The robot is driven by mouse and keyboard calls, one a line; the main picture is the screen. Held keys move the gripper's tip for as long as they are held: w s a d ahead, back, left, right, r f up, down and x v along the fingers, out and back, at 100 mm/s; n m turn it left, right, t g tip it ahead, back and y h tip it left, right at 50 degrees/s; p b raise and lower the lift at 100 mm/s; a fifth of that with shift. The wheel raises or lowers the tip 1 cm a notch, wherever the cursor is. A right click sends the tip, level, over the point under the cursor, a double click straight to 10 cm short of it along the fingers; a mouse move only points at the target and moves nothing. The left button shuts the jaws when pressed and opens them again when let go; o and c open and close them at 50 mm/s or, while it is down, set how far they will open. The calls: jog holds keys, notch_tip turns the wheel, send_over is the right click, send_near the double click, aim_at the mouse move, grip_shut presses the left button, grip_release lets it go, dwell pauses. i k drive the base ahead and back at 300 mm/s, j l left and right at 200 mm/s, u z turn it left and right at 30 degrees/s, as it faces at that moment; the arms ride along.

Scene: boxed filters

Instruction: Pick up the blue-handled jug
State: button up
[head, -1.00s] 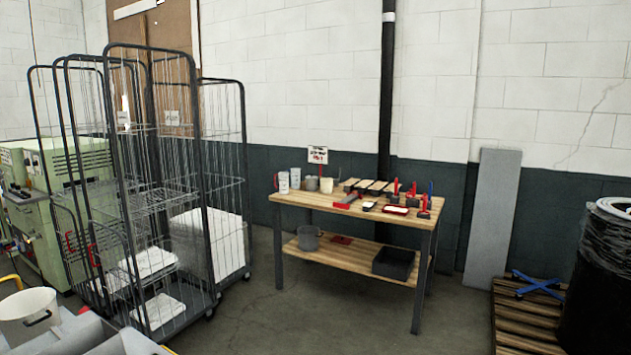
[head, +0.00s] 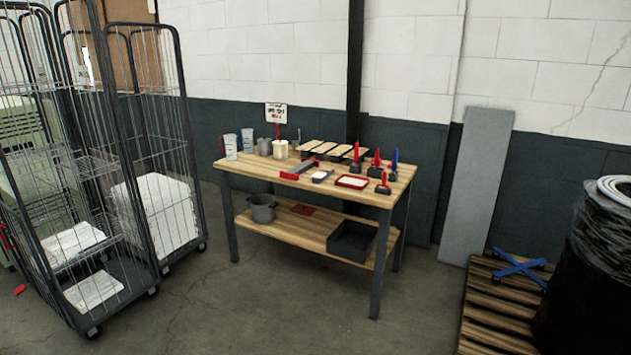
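Two pale jugs stand upright at the left end of the wooden workbench (head: 330,245). The front jug (head: 231,147) seems to have a red handle on its left side. The second jug (head: 248,141) stands just behind and to its right; its handle is hidden or too small to make out. I cannot see a blue handle on either jug. My gripper is not in view.
Grey and cream pots (head: 280,149), red-handled tools (head: 377,162) and a blue-handled tool (head: 394,163) crowd the bench top. A wire cage trolley (head: 150,150) stands left, a pallet (head: 490,305) and black bin (head: 590,270) right. The floor before the bench is clear.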

aim_at(247, 135)
jog(key=i+j+u, duration=0.1)
jog(key=i+u, duration=0.35)
jog(key=i+l+u, duration=0.1)
jog(key=i+u, duration=0.35)
jog(key=i+l+u, duration=0.25)
jog(key=i+u, duration=0.2)
jog(key=i+z, duration=0.15)
jog(key=i, duration=0.5)
jog(key=i+z, duration=0.1)
jog(key=i, duration=0.5)
jog(key=i+j+z, duration=0.15)
jog(key=i, duration=0.45)
jog(key=i+j+z, duration=0.1)
jog(key=i, duration=0.55)
jog(key=i+j, duration=0.1)
jog(key=i, duration=1.2)
jog(key=i+z, duration=0.1)
jog(key=i, duration=1.15)
